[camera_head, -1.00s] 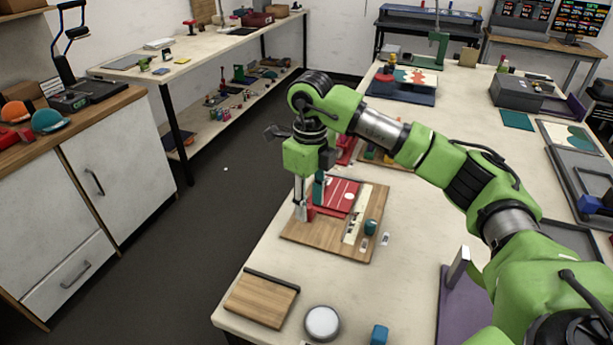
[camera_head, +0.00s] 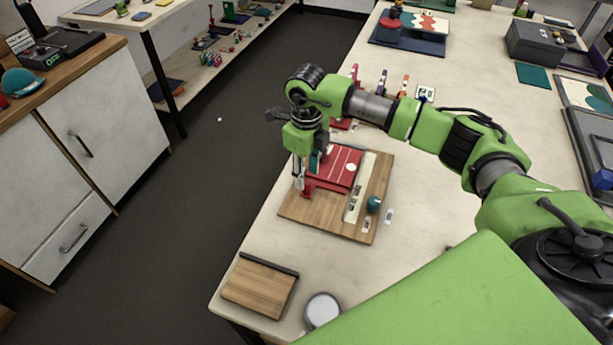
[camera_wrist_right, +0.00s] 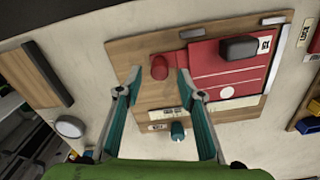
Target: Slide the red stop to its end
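The red stop (camera_wrist_right: 159,67) is a small upright red piece at the edge of a red panel (camera_wrist_right: 205,68) on a wooden board (camera_wrist_right: 125,50). In the head view the red stop (camera_head: 309,190) is at the left edge of the panel (camera_head: 338,166), on the board (camera_head: 320,215). My right gripper (camera_wrist_right: 159,73) is open, its two fingers on either side of the red stop, with gaps visible. In the head view my right gripper (camera_head: 298,184) points down at the board's left side. My left gripper is not in view.
A teal knob (camera_head: 373,204) stands at the board's right edge. A black block (camera_wrist_right: 238,47) lies on the red panel. A smaller wooden board (camera_head: 258,288) and a round white-topped item (camera_head: 322,309) are at the table's near end.

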